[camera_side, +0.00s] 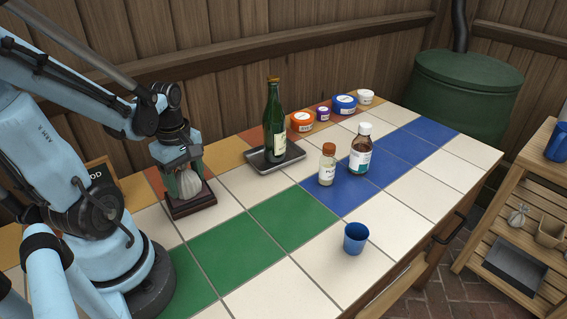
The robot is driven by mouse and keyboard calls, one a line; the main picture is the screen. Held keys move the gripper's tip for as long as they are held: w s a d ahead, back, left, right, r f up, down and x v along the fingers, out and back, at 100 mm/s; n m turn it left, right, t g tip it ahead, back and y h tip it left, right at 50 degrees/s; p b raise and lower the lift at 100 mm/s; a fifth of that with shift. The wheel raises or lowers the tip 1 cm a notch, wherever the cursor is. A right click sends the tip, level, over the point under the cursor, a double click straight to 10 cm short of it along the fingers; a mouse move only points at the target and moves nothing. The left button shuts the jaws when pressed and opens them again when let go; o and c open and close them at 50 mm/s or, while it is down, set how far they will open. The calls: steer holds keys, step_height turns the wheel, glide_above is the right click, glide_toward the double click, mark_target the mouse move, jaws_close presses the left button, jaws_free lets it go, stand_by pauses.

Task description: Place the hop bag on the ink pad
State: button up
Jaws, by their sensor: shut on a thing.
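The hop bag (187,186) is a small pale, ribbed pouch at the left of the table. My gripper (184,181) is shut on it, with the fingers pointing down around its upper part. The ink pad (192,208) is a dark, low, square block with a reddish-brown side, lying on the tiles directly under the bag. The bag is over the pad, low and seemingly upright. I cannot tell whether its bottom touches the pad. The bag and gripper hide part of the pad's top.
Behind right stand a green bottle (273,125) on a grey tray (292,158), two smaller bottles (327,166) (361,150) and several lidded tubs. A blue cup (355,238) stands at the front. A small sign (98,172) is behind my arm. Green tiles right of the pad are clear.

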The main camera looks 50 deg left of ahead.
steer(key=shift+f, duration=0.1)
steer(key=o, duration=1)
steer(key=shift+o, duration=0.2)
steer(key=shift+r, duration=6)
steer(key=w+d+f+m+t, duration=0.1)
steer(key=w+d+m+t, duration=0.2)
steer(key=m, duration=0.7)
steer(key=w+d+f+m+t, duration=0.1)
steer(key=w+d+m+t, duration=0.3)
steer(key=w+d+m, duration=0.4)
steer(key=shift+d+f+m, duration=0.2)
steer(key=shift+d+m, duration=1.3)
